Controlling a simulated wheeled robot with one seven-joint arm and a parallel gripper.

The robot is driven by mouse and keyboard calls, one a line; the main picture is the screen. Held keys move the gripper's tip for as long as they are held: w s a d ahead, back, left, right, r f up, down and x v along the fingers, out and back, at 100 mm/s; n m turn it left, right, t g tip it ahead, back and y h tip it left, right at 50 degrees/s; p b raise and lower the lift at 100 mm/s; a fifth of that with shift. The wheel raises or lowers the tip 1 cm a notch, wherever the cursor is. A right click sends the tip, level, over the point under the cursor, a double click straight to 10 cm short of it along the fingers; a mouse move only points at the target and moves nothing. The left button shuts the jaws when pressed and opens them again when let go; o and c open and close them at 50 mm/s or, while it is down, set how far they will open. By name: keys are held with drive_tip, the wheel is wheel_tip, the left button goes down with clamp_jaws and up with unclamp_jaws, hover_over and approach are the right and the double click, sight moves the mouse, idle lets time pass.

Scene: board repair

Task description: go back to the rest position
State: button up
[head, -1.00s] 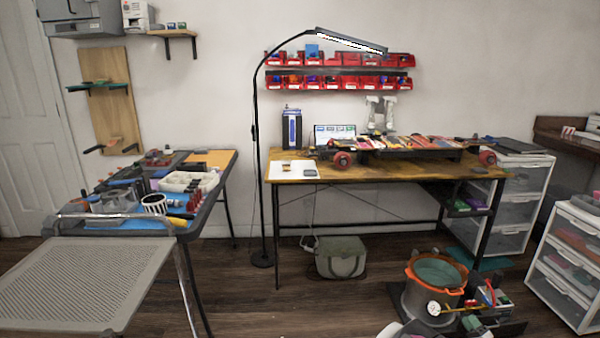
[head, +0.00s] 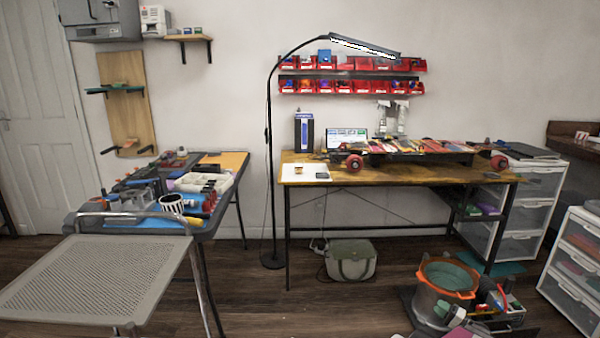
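My gripper is not clearly visible in the head view. A grey, white and green shape (head: 458,319) sits low in front of the orange-rimmed pot, cut by the bottom edge; I cannot tell whether it is part of my arm. The wooden workbench (head: 430,177) stands against the wall, with a skateboard (head: 420,158) with red wheels on it. A white sheet (head: 305,172) with small items lies at the bench's left end.
A folding table (head: 233,186) full of tools and a grey mesh-topped stand (head: 95,275) are at left. A lamp (head: 268,190), a bag (head: 350,262), the pot (head: 446,285) and drawer units (head: 572,262) stand on the floor. The floor in the middle front is clear.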

drive_tip(key=a+r+n+g+h, duration=0.1)
drive_tip(key=a+r+g, duration=0.3)
drive_tip(key=a, duration=0.6)
drive_tip(key=s+a+r+n+g+h, duration=0.1)
drive_tip(key=a+r+n+g, duration=0.2)
drive_tip(key=a, duration=0.7)
drive_tip(key=a+r+g+h, duration=0.2)
drive_tip(key=a+r+g, duration=0.25)
drive_tip(key=a, duration=0.55)
drive_tip(key=s+a+r+n+g+h, duration=0.2)
drive_tip(key=s+a+r+n+h, duration=0.1)
drive_tip(key=s+a+r+h, duration=0.7)
drive_tip(key=s+a+r, duration=0.2)
drive_tip(key=a, duration=0.2)
drive_tip(key=shift+a+r+h, duration=0.3)
drive_tip(key=shift+r+h, duration=0.05)
drive_tip(key=shift+h, duration=0.05)
drive_tip(key=shift+d, duration=0.1)
